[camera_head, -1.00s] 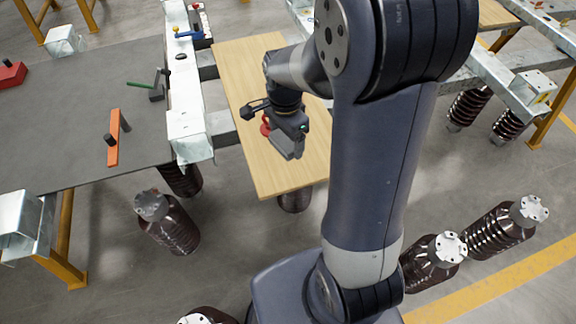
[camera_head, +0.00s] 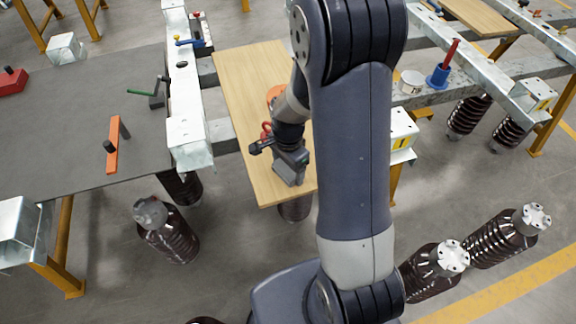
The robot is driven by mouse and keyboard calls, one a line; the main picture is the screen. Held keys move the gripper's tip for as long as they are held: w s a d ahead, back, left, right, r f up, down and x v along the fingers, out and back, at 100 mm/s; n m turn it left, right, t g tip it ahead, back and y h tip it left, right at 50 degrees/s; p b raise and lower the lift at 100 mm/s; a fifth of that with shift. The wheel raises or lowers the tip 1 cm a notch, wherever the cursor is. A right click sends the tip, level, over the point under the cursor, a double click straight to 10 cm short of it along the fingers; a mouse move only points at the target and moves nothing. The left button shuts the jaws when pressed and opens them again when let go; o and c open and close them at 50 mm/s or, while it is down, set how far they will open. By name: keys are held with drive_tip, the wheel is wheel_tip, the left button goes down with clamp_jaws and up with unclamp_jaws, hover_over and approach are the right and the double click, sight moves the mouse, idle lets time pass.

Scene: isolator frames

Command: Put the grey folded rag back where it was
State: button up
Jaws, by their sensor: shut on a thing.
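My gripper (camera_head: 291,158) is over the front part of the light wooden board (camera_head: 250,100), pointing down. It is shut on a grey, flat-sided piece, the grey folded rag (camera_head: 288,176), which shows just below and in front of the jaws. The jaws themselves hide part of it. I cannot tell whether the rag touches the board or hangs just above it.
A red object (camera_head: 266,130) and an orange one (camera_head: 274,94) sit on the board close behind my gripper, partly hidden by my arm. A metal beam (camera_head: 190,130) runs along the board's left. A grey table (camera_head: 60,130) holds an orange-handled tool (camera_head: 112,147).

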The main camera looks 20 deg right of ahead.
drive_tip(key=o, duration=1)
drive_tip(key=shift+c, duration=0.2)
wheel_tip(320, 180, up, 12)
drive_tip(key=p, duration=0.1)
